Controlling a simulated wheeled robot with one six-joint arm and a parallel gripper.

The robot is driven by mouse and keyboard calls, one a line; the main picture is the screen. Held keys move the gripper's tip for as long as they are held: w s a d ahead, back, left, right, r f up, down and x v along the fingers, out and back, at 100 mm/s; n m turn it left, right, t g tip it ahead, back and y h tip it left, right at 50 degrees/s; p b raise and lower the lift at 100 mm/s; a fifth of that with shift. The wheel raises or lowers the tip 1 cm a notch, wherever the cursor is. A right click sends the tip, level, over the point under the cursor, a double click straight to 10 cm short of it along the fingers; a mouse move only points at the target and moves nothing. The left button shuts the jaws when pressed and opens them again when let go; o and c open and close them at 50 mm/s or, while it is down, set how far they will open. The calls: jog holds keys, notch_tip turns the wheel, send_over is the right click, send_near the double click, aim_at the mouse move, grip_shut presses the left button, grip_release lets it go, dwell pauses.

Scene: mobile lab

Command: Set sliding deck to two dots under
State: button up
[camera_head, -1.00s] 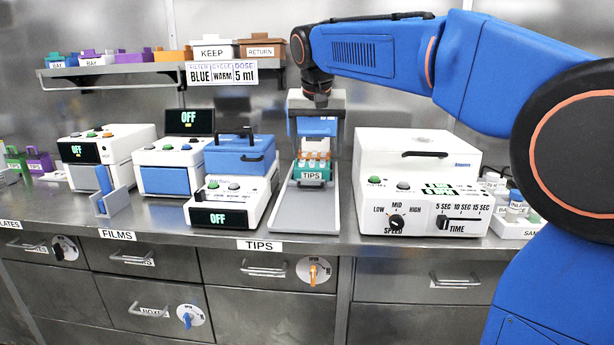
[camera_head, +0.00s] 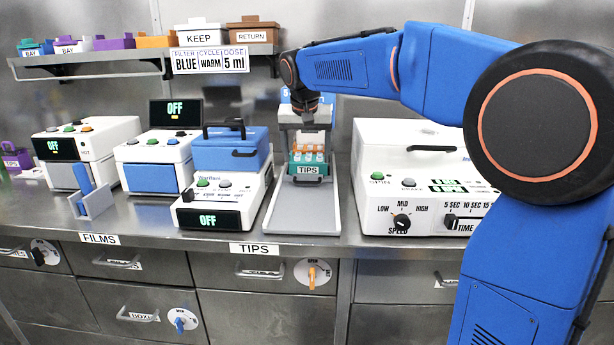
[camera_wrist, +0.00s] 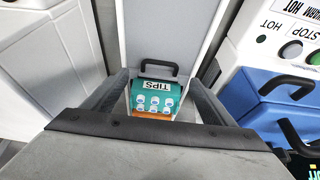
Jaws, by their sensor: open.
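The sliding deck is a long grey tray (camera_head: 302,217) running forward from a grey and blue stand on the bench. A teal tip rack (camera_head: 308,166) labelled TIPS, with a dark handle and several white-capped tips, sits on it at the stand. It also shows in the wrist view (camera_wrist: 155,92), where the deck (camera_wrist: 165,28) runs upward past it. My gripper (camera_wrist: 160,90) is open, its dark fingers on either side of the rack in that view; contact cannot be told. In the head view my wrist hangs over the stand and hides part of it. No dot marks are readable.
A white machine (camera_head: 420,170) with speed and time controls stands close right of the deck. A white and blue heater (camera_head: 225,180) reading OFF stands close left. A shelf (camera_head: 130,60) with bins is behind. The deck's front part is bare.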

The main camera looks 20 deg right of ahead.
jog(key=x, duration=0.9)
jog(key=c, duration=1.3)
jog(key=s, duration=0.2)
jog(key=s+a, duration=0.1)
jog(key=s, duration=0.1)
jog(key=s+a, duration=0.1)
jog(key=s, duration=0.1)
jog(key=shift+s, duration=0.2)
jog(key=c, duration=0.6)
jog(key=o, duration=0.8)
jog(key=shift+w, duration=0.1)
jog(key=o, duration=1.1)
jog(key=v, duration=1.7)
